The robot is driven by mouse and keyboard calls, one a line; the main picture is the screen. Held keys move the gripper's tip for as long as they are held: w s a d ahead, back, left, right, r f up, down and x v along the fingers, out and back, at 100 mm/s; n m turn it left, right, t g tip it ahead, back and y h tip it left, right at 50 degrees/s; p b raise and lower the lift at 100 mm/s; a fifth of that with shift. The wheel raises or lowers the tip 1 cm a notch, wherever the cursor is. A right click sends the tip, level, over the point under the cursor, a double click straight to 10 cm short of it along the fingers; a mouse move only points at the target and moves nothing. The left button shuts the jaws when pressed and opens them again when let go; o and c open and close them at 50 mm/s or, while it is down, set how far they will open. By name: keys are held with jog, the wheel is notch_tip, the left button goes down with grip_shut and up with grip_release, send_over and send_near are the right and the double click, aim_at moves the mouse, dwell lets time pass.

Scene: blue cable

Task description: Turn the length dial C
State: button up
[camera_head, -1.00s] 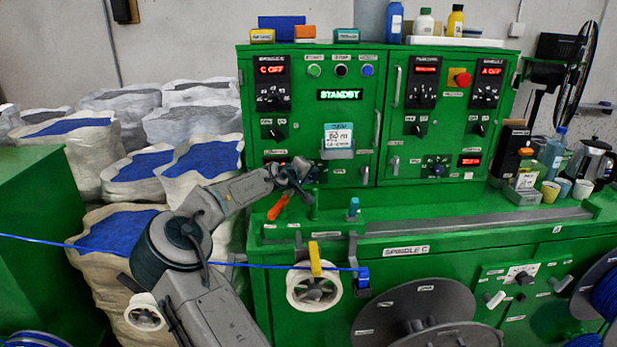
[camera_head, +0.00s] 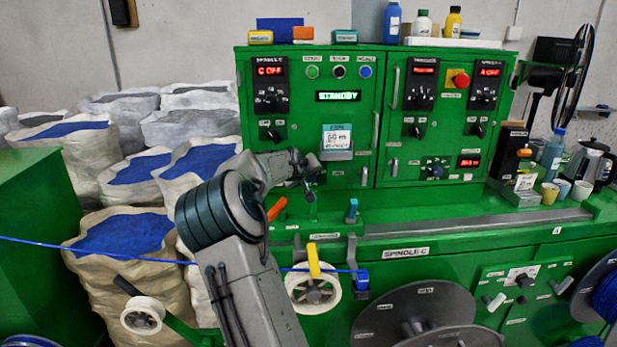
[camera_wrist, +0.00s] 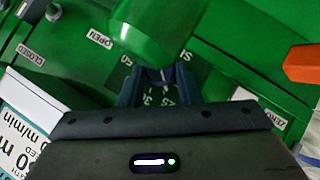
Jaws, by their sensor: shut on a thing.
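My gripper (camera_head: 308,172) is at the lower part of the green cabinet's left half, in front of the panel. In the wrist view its dark fingers (camera_wrist: 163,84) are shut on a small dark knob with a pale line, the length dial C (camera_wrist: 169,75). A dark scale plate (camera_wrist: 165,98) with white numbers shows around and below the knob, partly hidden by the fingers. In the head view my gripper and wrist hide the dial. The spindle C display (camera_head: 270,71) reads C OFF, and the middle display (camera_head: 338,96) reads STANDBY.
A speed card (camera_head: 337,136) stands just above my gripper. A green post (camera_head: 313,208) and an orange handle (camera_head: 277,209) stand close below; a blurred green shape (camera_wrist: 150,30) fills the top of the wrist view. Sacks (camera_head: 105,240) stand at left. A blue cable (camera_head: 90,252) runs across.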

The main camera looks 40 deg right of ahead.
jog(key=o, duration=1)
jog(key=shift+b+v, duration=1.25)
jog(key=shift+v, duration=5.65)
